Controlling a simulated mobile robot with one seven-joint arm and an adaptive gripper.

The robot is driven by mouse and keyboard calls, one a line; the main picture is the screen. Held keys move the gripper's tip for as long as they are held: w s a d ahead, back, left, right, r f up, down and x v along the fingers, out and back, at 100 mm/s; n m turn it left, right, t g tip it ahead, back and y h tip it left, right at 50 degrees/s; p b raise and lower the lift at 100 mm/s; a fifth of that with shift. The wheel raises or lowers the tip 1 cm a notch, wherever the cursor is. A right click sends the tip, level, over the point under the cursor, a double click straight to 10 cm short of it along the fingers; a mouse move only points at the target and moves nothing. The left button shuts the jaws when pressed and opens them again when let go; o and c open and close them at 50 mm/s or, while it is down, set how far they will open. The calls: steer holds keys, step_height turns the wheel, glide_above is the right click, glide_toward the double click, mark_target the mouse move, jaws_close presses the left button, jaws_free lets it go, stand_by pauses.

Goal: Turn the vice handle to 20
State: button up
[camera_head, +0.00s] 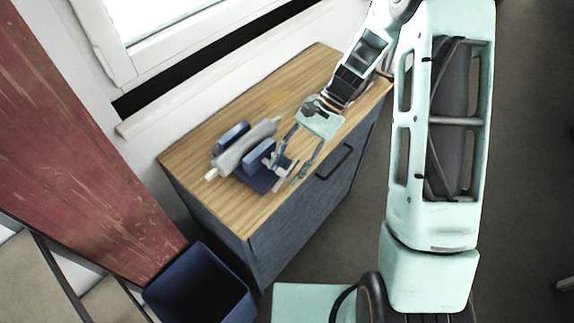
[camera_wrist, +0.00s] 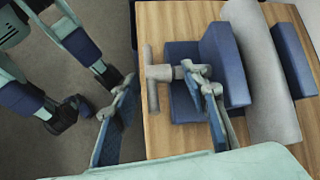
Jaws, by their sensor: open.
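The vice is dark blue and sits on the wooden top of the cabinet; its near jaw (camera_head: 258,155) and, in the wrist view, its body (camera_wrist: 224,62) show. A grey cylinder (camera_head: 246,147) lies between its jaws, also in the wrist view (camera_wrist: 262,70). The grey T-shaped vice handle (camera_wrist: 152,82) sticks out toward the cabinet's front edge. My gripper (camera_head: 284,173) is open at the handle side of the vice. In the wrist view its fingers (camera_wrist: 158,77) are on either side of the handle's bar; contact is unclear. The right finger hides part of the vice.
The cabinet's wooden top (camera_head: 308,75) is clear behind the vice. Its grey front carries a dark pull handle (camera_head: 335,162). A blue bin (camera_head: 203,285) stands at the cabinet's left end. A red panel (camera_head: 75,140) and a window wall (camera_head: 200,50) border it.

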steer(key=v, duration=1.2)
